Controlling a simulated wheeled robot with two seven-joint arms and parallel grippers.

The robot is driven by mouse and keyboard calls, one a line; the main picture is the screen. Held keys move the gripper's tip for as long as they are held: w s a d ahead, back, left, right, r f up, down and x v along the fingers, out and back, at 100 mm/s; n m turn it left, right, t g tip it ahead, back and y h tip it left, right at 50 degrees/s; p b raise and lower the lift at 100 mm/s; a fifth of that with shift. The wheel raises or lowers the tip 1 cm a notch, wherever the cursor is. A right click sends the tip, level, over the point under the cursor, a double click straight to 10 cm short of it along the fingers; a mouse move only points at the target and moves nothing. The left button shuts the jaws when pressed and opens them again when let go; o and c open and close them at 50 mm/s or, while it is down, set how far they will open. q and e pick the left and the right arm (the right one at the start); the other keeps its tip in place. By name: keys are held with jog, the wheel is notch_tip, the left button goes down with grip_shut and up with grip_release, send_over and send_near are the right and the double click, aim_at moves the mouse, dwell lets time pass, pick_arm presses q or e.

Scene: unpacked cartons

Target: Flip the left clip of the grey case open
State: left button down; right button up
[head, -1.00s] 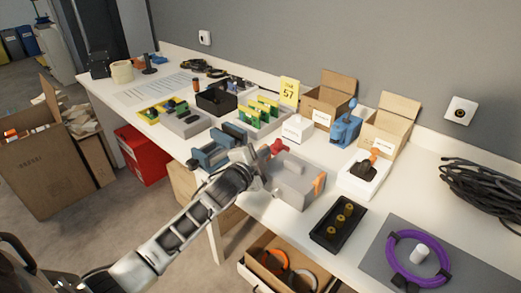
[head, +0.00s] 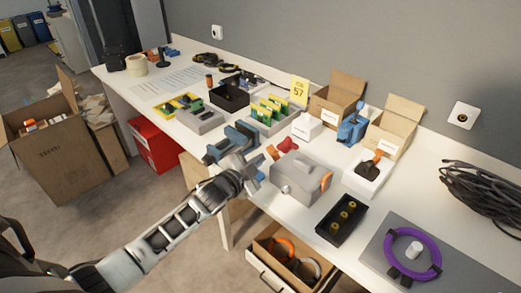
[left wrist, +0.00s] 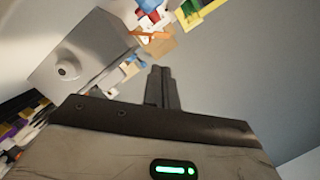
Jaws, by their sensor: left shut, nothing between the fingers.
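The grey case (head: 296,176) stands near the front edge of the white table. It has a round knob on its front and an orange clip (head: 326,181) at its right end. In the left wrist view the case (left wrist: 85,50) is at upper left, with an orange piece (left wrist: 148,36) jutting out beyond the shut fingers (left wrist: 161,88). My right gripper is not in view.
A blue-grey device (head: 231,143) stands left of the case. A purple ring (head: 412,255) lies at the front right. An open drawer (head: 270,270) is below the table edge.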

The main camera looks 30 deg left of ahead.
pick_arm(q)
jog(key=s, duration=0.2)
jog(key=s+p, duration=0.1)
jog(key=shift+a+r, duration=0.15)
jog(key=shift+r, duration=0.1)
jog(key=s+d+f+n+g, duration=0.2)
jog(key=s+d+f, duration=0.1)
jog(key=s, duration=0.5)
jog(key=s+d+f+n+g, duration=0.2)
jog(key=s+d+f+n, duration=0.1)
jog(key=s+d, duration=0.3)
jog(key=s+d+f+n+g+h, duration=0.1)
jog(key=s+d+f+n+g, duration=0.1)
jog(key=s, duration=0.8)
jog(key=d+f+n, duration=0.1)
jog(key=d, duration=0.1)
jog(key=shift+s+d+f, duration=0.3)
jog(key=shift+s, duration=0.05)
